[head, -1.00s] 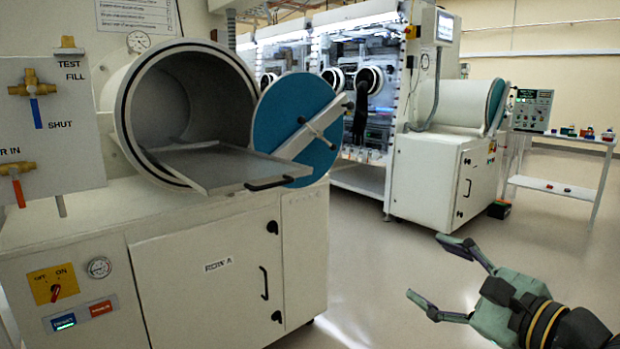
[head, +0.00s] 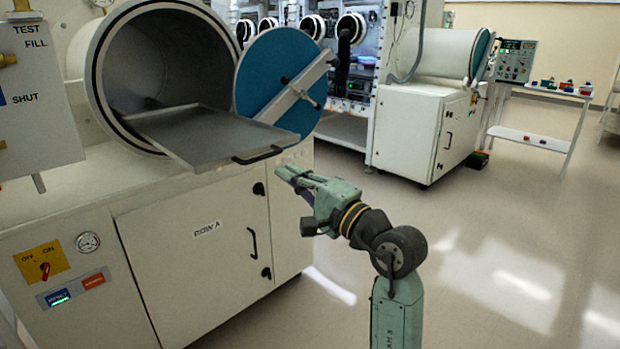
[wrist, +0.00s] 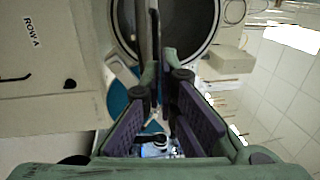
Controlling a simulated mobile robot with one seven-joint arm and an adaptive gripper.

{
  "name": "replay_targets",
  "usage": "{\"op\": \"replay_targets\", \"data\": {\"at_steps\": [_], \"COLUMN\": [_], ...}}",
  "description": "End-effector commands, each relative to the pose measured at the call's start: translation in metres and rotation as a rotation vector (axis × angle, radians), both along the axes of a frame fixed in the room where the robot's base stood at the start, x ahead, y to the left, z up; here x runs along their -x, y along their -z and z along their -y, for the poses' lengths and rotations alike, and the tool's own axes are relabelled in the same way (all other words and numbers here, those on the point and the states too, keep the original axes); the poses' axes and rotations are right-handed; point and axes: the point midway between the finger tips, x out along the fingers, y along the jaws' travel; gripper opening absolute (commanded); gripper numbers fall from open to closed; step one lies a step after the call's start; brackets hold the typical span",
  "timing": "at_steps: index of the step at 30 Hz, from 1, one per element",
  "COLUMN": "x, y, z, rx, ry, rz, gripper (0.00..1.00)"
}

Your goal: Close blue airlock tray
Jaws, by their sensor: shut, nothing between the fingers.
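The airlock tray (head: 205,136) is a flat grey metal tray sticking out of the open round airlock chamber (head: 133,62). A black handle (head: 257,156) is on its front edge. The round blue airlock door (head: 262,78) stands swung open to the right of the tray. My gripper (head: 283,172) is shut and empty, just in front of and slightly below the tray handle; whether it touches is not clear. In the wrist view my gripper's fingers (wrist: 161,62) point at the tray's edge, with the chamber's opening (wrist: 190,25) beyond.
A white cabinet (head: 205,235) marked ROW A stands under the airlock. A valve panel (head: 35,100) is at the left. A second airlock (head: 440,55) with a blue door is at the back. Open floor (head: 510,230) lies to the right.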

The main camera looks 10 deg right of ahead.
Motion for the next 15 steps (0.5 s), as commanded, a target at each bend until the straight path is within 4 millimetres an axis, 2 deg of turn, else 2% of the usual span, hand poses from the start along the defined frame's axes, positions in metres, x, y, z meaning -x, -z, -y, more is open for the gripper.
{"op": "replay_targets", "data": {"at_steps": [1,6,15], "x": [-0.009,-0.031,-0.046], "y": [-0.006,-0.011,-0.011], "z": [-0.008,-0.024,-0.034], "rx": [-0.002,-0.001,-0.001], "ry": [-0.004,-0.002,0.000], "rz": [-0.001,-0.002,-0.001], "gripper": [0.00,0.00,0.00]}}
